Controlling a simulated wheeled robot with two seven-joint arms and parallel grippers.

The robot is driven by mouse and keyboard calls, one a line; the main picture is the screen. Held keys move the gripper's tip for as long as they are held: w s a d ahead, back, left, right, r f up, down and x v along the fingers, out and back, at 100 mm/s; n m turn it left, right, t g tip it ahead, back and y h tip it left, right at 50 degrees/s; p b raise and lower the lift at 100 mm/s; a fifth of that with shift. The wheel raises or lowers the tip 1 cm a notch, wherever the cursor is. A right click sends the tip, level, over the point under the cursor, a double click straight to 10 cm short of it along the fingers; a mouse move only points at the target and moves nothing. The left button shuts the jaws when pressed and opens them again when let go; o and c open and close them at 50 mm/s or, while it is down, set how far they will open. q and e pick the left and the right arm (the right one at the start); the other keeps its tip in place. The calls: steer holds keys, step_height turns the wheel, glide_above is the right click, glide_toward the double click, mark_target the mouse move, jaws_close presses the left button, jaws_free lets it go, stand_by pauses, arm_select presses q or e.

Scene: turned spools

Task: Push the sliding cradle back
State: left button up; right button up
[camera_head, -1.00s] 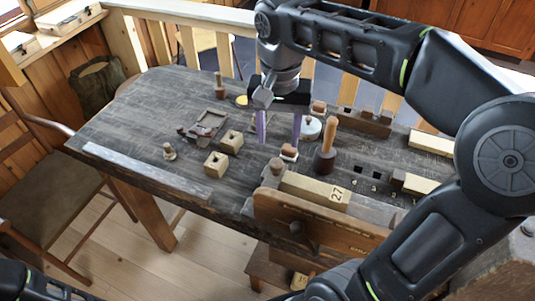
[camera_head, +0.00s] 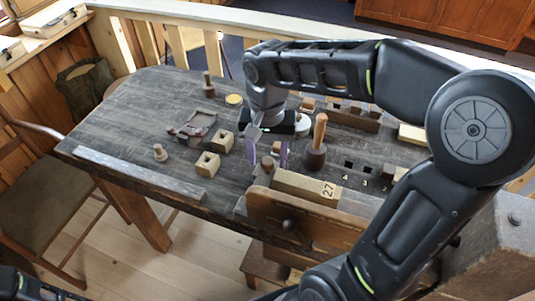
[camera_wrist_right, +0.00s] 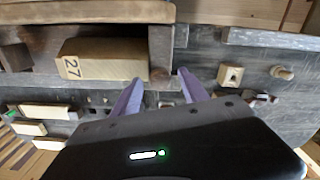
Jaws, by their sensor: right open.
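A small brown block (camera_head: 276,148), partly hidden, shows between the purple fingers of my right gripper (camera_head: 267,166), beside the vise. The right gripper is open, pointing down at the near edge of the bench, by the pale block marked 27 (camera_head: 304,186). In the right wrist view, the open fingers (camera_wrist_right: 160,76) reach toward a brown wooden end piece (camera_wrist_right: 160,50) beside block 27 (camera_wrist_right: 104,60). I cannot tell whether they touch it. My left gripper is out of view.
A wooden mallet (camera_head: 317,143) stands right of the fingers. The vise jaw (camera_head: 305,216) runs along the near edge. Two pale holed blocks (camera_head: 208,164) (camera_head: 222,140), a small turned peg (camera_head: 160,152) and a dark tray (camera_head: 197,123) lie left. The bench's left part is mostly clear.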

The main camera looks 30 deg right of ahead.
jaws_close()
stand_by(0.5)
stand_by(0.9)
